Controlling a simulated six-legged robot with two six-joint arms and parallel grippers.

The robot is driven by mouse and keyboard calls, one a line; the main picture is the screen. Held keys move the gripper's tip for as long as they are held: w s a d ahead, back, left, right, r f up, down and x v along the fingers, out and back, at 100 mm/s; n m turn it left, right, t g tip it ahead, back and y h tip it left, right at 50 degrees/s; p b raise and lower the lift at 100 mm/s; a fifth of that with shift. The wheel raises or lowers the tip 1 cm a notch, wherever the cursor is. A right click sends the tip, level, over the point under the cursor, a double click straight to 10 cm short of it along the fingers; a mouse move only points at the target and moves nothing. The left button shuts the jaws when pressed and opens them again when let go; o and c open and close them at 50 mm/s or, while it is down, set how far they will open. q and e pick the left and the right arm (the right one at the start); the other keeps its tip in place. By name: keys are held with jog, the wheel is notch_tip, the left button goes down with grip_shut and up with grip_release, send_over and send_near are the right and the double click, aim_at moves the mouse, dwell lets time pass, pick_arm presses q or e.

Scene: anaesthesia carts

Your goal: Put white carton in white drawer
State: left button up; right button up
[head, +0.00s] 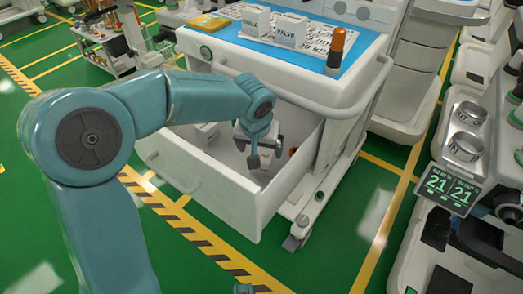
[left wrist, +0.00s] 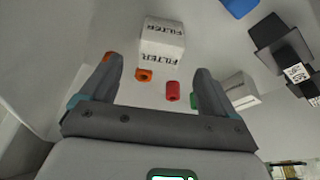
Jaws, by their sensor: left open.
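The white drawer (head: 222,196) of the cart is pulled open. My left gripper (head: 266,153) is inside it, pointing down, open and empty. In the left wrist view the open fingers (left wrist: 157,72) show with a white carton marked FILTER (left wrist: 163,42) beyond their tips, not between them. Another white carton (left wrist: 236,92) lies to the right of the fingers. In the head view a white carton (head: 203,133) shows in the drawer's left part. Two white cartons marked VALVE (head: 291,30) (head: 256,20) stand on the cart top.
Small orange (left wrist: 144,75), red (left wrist: 173,90) and green pieces lie in the drawer, with dark blocks (left wrist: 285,50) at its right. The blue cart top (head: 300,58) holds an orange-capped bottle (head: 336,50) and a yellow pack (head: 208,23). A monitor unit (head: 447,190) stands right.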

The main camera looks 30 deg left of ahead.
pick_arm(q)
jog(key=v, duration=0.4)
jog(key=shift+p, duration=0.4)
jog(key=shift+r, duration=0.1)
